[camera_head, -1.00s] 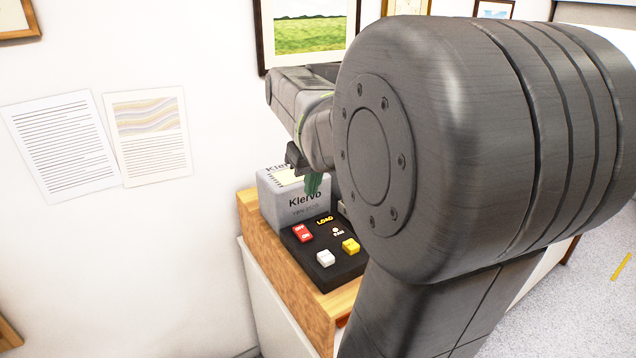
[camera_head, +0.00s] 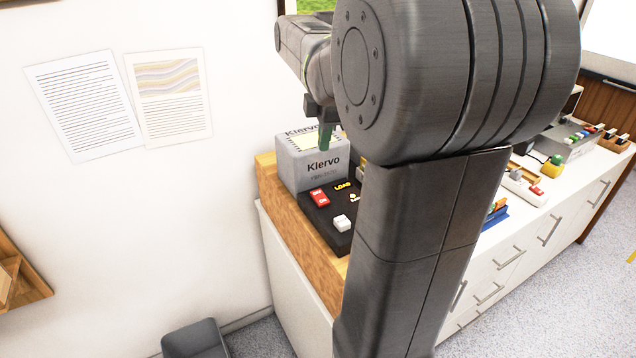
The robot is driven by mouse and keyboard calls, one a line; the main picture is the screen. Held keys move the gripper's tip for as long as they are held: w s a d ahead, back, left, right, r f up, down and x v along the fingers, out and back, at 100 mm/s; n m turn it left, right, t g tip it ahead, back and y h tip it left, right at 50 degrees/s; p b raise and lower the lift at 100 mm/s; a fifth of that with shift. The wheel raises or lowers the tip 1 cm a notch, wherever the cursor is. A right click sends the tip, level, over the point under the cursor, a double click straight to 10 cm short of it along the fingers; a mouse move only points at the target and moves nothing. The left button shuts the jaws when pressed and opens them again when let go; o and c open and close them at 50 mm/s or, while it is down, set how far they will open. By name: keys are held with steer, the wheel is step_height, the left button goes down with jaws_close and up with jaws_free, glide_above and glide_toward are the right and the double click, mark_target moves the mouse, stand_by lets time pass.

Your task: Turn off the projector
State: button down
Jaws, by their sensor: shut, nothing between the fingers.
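A grey box marked "Kiervo" (camera_head: 312,163) stands on a wooden-topped cabinet; I cannot tell whether it is the projector. In front of it is a black panel (camera_head: 318,212) with a red rocker switch (camera_head: 319,198), a yellow "LOAD" label and a white button (camera_head: 342,223). My gripper (camera_head: 326,138) has green fingers, shut and empty, pointing down in front of the box's upper face, above and behind the red switch. I cannot tell whether it touches the box. My arm hides the right part of the panel.
Two printed sheets (camera_head: 84,106) hang on the white wall at left. A white counter with drawers (camera_head: 520,240) runs right behind my arm, with a yellow-and-green item (camera_head: 552,167) and several small devices on it. A dark grey bin (camera_head: 194,338) stands on the floor at lower left.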

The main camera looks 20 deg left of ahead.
mark_target(317, 193)
steer(key=n, duration=0.3)
steer(key=shift+w+a, duration=0.2)
steer(key=shift+w, duration=0.05)
steer(key=f, duration=0.4)
steer(key=w+a+f, duration=0.1)
steer(key=f, duration=0.4)
steer(key=f+p, duration=0.1)
steer(key=f, duration=0.3)
steer(key=shift+w+a+f, duration=0.2)
steer(key=shift+a+f, duration=0.1)
steer(key=shift+f, duration=0.1)
